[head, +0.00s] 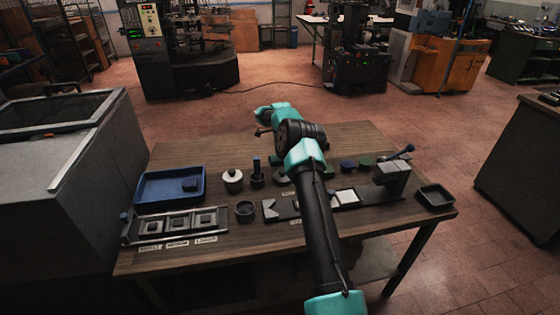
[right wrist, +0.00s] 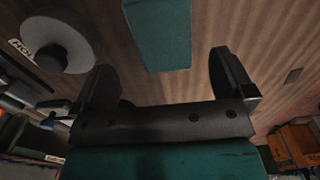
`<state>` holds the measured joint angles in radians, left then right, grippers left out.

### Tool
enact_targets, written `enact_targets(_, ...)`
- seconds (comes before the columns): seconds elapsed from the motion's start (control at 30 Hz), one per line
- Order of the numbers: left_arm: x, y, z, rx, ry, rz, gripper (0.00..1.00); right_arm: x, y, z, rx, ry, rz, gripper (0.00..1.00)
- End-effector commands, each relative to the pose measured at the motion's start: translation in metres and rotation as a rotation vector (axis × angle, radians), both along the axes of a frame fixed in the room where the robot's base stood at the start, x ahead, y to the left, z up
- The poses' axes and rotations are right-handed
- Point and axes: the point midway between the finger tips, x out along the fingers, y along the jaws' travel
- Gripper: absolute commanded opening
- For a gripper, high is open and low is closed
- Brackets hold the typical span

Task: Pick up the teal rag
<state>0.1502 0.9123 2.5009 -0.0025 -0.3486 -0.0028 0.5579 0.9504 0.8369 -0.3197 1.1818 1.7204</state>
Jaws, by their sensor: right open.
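The teal rag (right wrist: 160,34) shows in the right wrist view as a flat teal rectangle on the brown wooden table, its far end cut off by the top edge. My right gripper (right wrist: 163,66) is open, with one dark finger on each side of the rag's near end in the picture. Nothing shows between its fingers, and the rag looks apart from them. In the head view my right arm covers the middle of the table, and I cannot pick out the rag or the fingertips there. My left gripper is out of view.
A round grey piece (right wrist: 62,42) stands beside the rag.

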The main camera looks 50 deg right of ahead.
Motion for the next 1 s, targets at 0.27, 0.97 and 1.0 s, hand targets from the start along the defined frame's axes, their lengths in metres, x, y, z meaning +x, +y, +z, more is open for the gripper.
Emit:
enact_targets(0.27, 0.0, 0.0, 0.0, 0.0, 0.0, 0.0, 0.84, 0.0, 0.0, -0.002, 0.001, 0.001, 0.0, 1.0)
enact_targets(0.97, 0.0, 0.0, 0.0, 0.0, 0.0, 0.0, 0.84, 0.006, 0.001, -0.051, -0.003, 0.0, -0.002, 1.0)
enact_targets(1.0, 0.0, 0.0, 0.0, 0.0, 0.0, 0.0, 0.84, 0.006, 0.001, -0.051, -0.002, 0.0, -0.002, 1.0)
